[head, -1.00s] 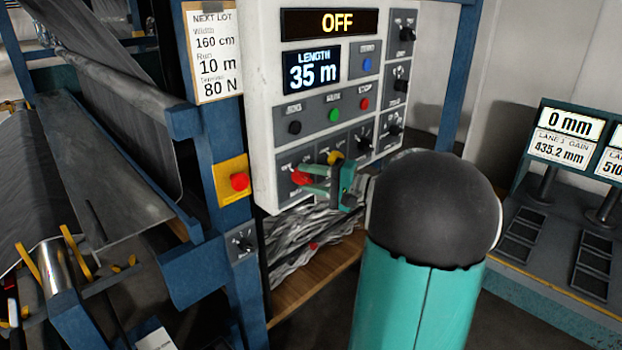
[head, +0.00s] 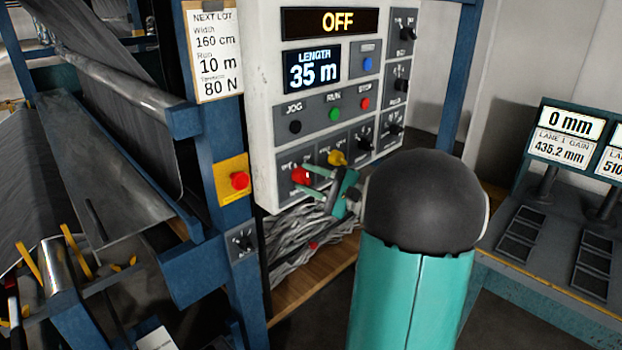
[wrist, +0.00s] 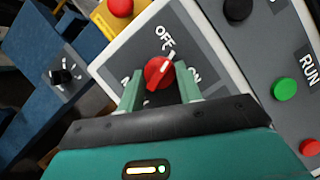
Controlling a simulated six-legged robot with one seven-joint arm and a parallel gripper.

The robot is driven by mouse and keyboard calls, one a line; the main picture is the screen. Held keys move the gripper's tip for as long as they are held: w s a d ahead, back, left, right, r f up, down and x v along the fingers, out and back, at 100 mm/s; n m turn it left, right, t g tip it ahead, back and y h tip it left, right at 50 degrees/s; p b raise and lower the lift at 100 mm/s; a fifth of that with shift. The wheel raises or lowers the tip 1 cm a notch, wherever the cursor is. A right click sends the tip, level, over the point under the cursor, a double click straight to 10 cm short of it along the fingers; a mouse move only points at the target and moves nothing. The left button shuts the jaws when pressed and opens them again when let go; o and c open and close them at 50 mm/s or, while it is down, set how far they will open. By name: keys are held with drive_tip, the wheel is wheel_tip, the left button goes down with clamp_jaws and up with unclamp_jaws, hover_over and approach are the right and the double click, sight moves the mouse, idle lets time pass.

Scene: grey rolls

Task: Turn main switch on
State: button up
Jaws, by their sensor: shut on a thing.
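The main switch is a red rotary knob (head: 300,176) at the lower left of the white control panel (head: 262,120). In the wrist view the red knob (wrist: 158,72) sits between my fingers, and its white mark points towards the OFF label. My gripper (wrist: 160,88) is shut on the knob, with one green finger on each side. In the head view my gripper (head: 315,180) reaches the knob from the right. The panel's top display (head: 338,22) reads OFF.
A yellow knob (head: 337,158) sits right beside the red one. Black, green and red buttons (head: 334,115) lie above. A red emergency button on a yellow plate (head: 239,181) is on the blue post to the left. A desk with displays (head: 565,140) stands right.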

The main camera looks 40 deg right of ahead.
drive_tip(key=m+t, duration=0.1)
drive_tip(key=m, duration=0.1)
drive_tip(key=m+h, duration=0.1)
drive_tip(key=m, duration=0.2)
drive_tip(key=m+t+h, duration=0.1)
drive_tip(key=m, duration=0.2)
drive_tip(key=shift+a+f+t, duration=0.2)
drive_tip(key=shift+f+t, duration=0.05)
drive_tip(key=shift+t, duration=0.05)
drive_tip(key=m+h, duration=0.2)
drive_tip(key=m, duration=0.2)
drive_tip(key=m+t+h, duration=0.1)
drive_tip(key=m+h, duration=0.1)
drive_tip(key=m, duration=0.3)
drive_tip(key=shift+a+h, duration=0.2)
drive_tip(key=shift+h, duration=0.1)
drive_tip(key=o, duration=1)
drive_tip(key=v, duration=1.3)
drive_tip(key=shift+s+a+f, duration=0.1)
drive_tip(key=shift+s+f, duration=0.2)
drive_tip(key=shift+s, duration=0.05)
drive_tip(key=shift+a, duration=0.1)
